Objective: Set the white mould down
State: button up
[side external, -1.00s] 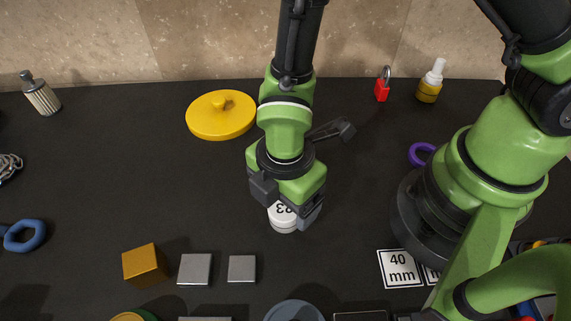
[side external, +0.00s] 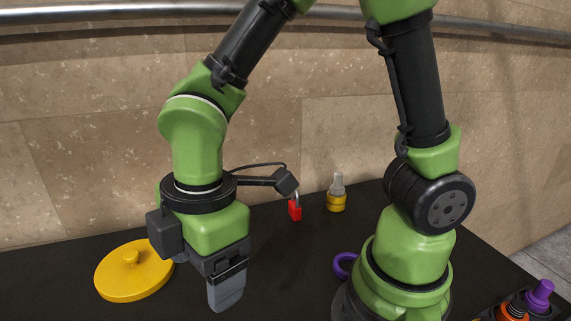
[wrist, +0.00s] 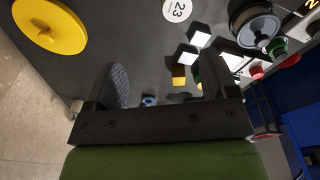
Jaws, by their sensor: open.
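A yellow knobbed lid (side external: 134,271) lies left of my gripper. A red padlock (side external: 295,210), a yellow bottle (side external: 337,196) and a purple ring (side external: 344,265) are to the right. The wrist view shows metal blocks (wrist: 187,54) and a gold cube (wrist: 179,76).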

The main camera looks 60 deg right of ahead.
jog(key=s+d+r+m+t, duration=0.3)
jog(key=d+r+m, duration=0.3)
jog(key=m, duration=0.3)
jog(key=s+d+r+m+t+y, duration=0.1)
jog(key=s+d+r+m+t, duration=0.2)
jog(key=d+r+m, duration=0.2)
notch_tip(320, 180, up, 2)
jog(key=m, duration=0.4)
jog(key=shift+s+d, duration=0.3)
jog(key=shift+d, duration=0.05)
